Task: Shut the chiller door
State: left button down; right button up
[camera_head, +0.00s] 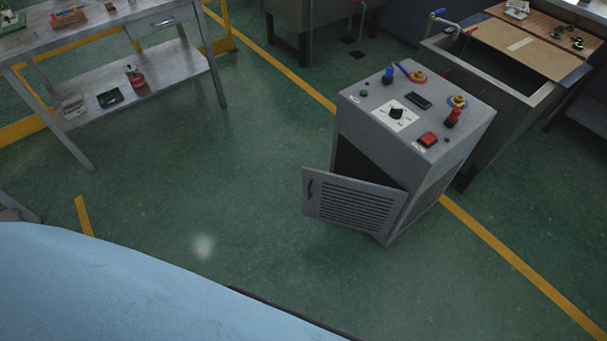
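The chiller (428,125) is a grey box standing on the green floor, right of centre. Its top panel carries a black dial, a red switch, a small dark display and blue and red hose fittings. Its louvred door (350,203) stands ajar, swung out to the left, with a dark gap showing between door and cabinet. A dark handle (310,189) is at the door's left edge. The chiller's inside is dark and mostly hidden by the door. Neither of my grippers is in view.
A metal workbench (150,85) with a lower shelf stands at the upper left. A grey sink-like tank (480,75) with a wooden board stands behind the chiller at right. The floor (240,180) left of the door is clear, with yellow lines.

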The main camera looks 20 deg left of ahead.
aim_at(358, 205)
jog(key=u, duration=0.3)
jog(key=k, duration=0.25)
jog(key=z, duration=0.9)
jog(key=i, duration=0.85)
jog(key=u, duration=0.6)
jog(key=i, duration=0.4)
jog(key=u, duration=0.35)
